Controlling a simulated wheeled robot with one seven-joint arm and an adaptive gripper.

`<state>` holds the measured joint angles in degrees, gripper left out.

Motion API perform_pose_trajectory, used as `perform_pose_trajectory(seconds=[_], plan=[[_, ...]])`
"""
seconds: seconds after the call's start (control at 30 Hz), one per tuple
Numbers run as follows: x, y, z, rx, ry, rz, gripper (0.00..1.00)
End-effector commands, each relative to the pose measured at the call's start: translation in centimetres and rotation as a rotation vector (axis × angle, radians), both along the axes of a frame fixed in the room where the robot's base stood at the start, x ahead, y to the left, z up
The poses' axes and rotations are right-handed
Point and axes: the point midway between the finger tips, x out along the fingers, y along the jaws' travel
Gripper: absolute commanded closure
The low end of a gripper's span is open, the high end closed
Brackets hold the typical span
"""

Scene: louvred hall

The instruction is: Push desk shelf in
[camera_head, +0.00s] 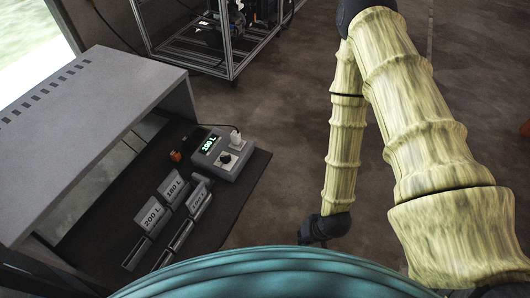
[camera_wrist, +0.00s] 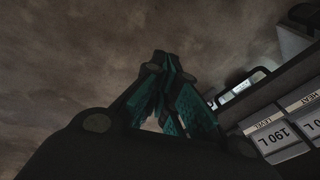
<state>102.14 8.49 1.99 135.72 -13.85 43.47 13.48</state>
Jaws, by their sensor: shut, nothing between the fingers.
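The desk shelf (camera_head: 232,198) is a dark flat board sticking out to the right from under the grey desk (camera_head: 95,95) in the head view. It carries a grey control box (camera_head: 222,155) and several labelled card holders (camera_head: 160,212). My gripper (camera_wrist: 165,85) shows in the wrist view with its teal-lined fingers shut and nothing between them. The shelf's dark edge (camera_wrist: 262,85) and labelled cards lie to the right of the fingers there. I cannot tell whether the fingertips touch the shelf. In the head view the gripper is mostly hidden beyond my arm's dark end joint.
A metal-framed rack (camera_head: 215,35) with equipment stands at the back. A bright panel (camera_head: 30,45) is at the upper left. Brown floor (camera_head: 285,110) is open between the shelf and my arm. A small orange object (camera_head: 175,156) lies beside the control box.

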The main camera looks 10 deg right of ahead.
Motion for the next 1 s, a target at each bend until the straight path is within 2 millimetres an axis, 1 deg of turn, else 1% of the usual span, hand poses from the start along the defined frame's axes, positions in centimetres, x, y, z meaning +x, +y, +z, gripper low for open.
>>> perform_pose_trajectory(seconds=[0.03,0.07,0.1,0.17,0.2,0.3,0.37,0.4,0.47,0.5,0.7,0.8,0.9,1.0], plan=[[2.4,0.5,-2.3,0.054,-0.044,-0.038,1.0],[3.6,0.9,-2.7,0.089,-0.066,-0.058,1.0],[5.3,1.4,-3.2,0.135,-0.096,-0.086,1.0],[7.8,2.0,-3.9,0.204,-0.137,-0.124,1.0],[9.4,2.3,-4.2,0.251,-0.165,-0.147,1.0],[13.3,3.0,-4.8,0.371,-0.228,-0.201,1.0],[15.6,3.2,-4.9,0.442,-0.262,-0.23,1.0],[17.0,3.3,-5.0,0.491,-0.283,-0.247,1.0],[19.1,3.3,-4.9,0.564,-0.313,-0.268,1.0],[20.5,3.3,-4.8,0.613,-0.333,-0.282,1.0],[26.2,2.2,-3.8,0.853,-0.405,-0.32,1.0],[28.4,1.2,-3.2,0.966,-0.427,-0.322,1.0],[30.2,0.0,-2.4,1.069,-0.441,-0.315,1.0],[31.3,-1.2,-1.8,1.151,-0.443,-0.3,1.0]])
